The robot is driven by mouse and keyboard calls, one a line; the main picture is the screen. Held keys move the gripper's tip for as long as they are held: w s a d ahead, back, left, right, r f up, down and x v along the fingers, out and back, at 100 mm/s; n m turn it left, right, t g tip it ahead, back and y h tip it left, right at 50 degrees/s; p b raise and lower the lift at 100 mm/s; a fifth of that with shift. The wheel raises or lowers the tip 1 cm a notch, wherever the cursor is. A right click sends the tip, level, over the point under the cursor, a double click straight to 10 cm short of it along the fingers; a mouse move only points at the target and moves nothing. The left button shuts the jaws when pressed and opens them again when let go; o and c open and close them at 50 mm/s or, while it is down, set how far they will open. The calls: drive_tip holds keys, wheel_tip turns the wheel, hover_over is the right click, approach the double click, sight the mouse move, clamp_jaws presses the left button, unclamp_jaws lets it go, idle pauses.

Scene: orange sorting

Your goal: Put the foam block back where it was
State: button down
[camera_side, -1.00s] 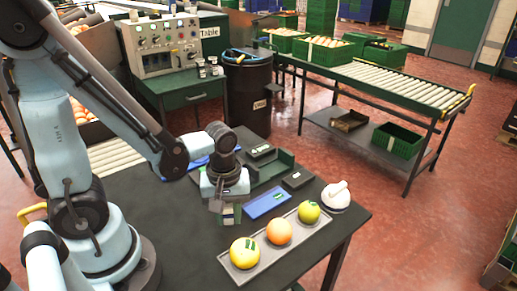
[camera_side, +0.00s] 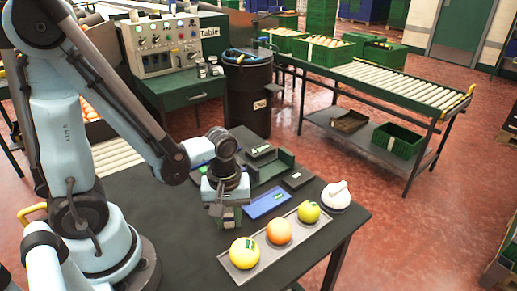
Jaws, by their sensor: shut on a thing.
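My gripper (camera_side: 226,207) points down over the dark table, left of the blue pad and behind the fruit tray. It is shut on a small block with greenish and dull sides, which I take for the foam block (camera_side: 229,218). The fingers hide much of the block. It sits at or just above the table top; I cannot tell if it touches.
A grey tray (camera_side: 222,257) at the front holds a yellow fruit (camera_side: 244,253), an orange (camera_side: 279,231) and a yellow-green fruit (camera_side: 308,212). A white knobbed object (camera_side: 336,197) stands at its right end. A green open tray (camera_side: 284,160) and dark box (camera_side: 298,179) lie behind.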

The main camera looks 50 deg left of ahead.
drive_tip(key=shift+f, duration=0.1)
drive_tip(key=c, duration=0.8)
unclamp_jaws()
drive_tip(key=shift+o, duration=0.6)
drive_tip(key=o, duration=0.3)
drive_tip(key=shift+r, duration=4.05)
